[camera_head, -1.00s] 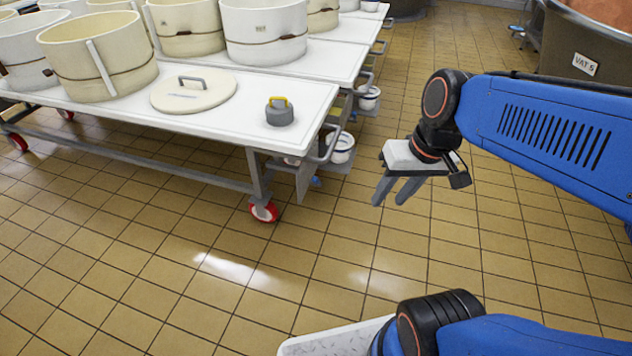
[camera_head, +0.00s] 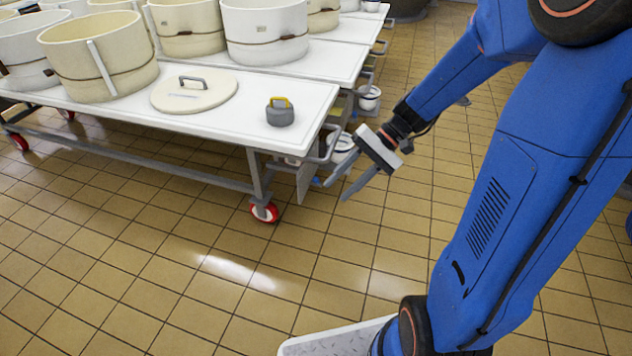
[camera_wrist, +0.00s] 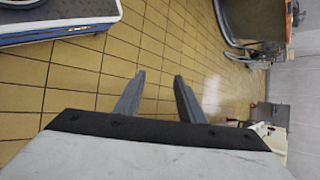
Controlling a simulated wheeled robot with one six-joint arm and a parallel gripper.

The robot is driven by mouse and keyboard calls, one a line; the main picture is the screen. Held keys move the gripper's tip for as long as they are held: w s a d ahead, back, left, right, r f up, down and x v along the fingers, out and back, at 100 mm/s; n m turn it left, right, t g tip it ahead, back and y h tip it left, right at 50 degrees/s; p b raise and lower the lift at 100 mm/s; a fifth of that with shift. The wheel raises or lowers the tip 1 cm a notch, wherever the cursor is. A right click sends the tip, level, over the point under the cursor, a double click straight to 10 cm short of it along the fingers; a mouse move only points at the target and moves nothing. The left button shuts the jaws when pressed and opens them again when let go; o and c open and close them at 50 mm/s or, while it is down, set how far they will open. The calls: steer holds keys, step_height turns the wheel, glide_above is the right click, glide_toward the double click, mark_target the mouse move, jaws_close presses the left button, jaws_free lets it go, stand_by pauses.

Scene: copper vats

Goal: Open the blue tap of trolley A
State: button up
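The nearest trolley (camera_head: 312,108) has a white top, a grey frame and red wheels. No letter A can be read on it. A small bluish patch (camera_head: 316,181) shows low beside its right end; it is too small to tell whether it is the blue tap. My gripper (camera_head: 335,191) is to the right of the trolley's right end, below the level of its top, with its fingers pointing down and left. The fingers are apart with nothing between them, as the wrist view (camera_wrist: 160,76) also shows. My gripper partly covers the white buckets behind it.
On the trolley are cream tubs (camera_head: 97,62), a round lid (camera_head: 193,95) and a grey weight with a yellow handle (camera_head: 280,113). A side handle (camera_head: 328,146) juts from its right end. Further trolleys stand behind. The tiled floor (camera_head: 260,275) in front is clear.

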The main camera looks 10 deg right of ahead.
steer(key=w+d+f+m+t+y, duration=0.3)
steer(key=w+f+m+t+y, duration=0.3)
steer(key=w+f, duration=0.85)
steer(key=m+t+h, duration=0.2)
steer(key=m+t, duration=0.6)
steer(key=m, duration=0.2)
glide_toward(318, 181)
steer(key=shift+t, duration=0.4)
steer(key=x, duration=0.3)
steer(key=f+x, duration=0.1)
steer(key=x, duration=0.7)
steer(key=shift+w+f, duration=0.2)
steer(key=shift+w, duration=0.05)
jaws_close()
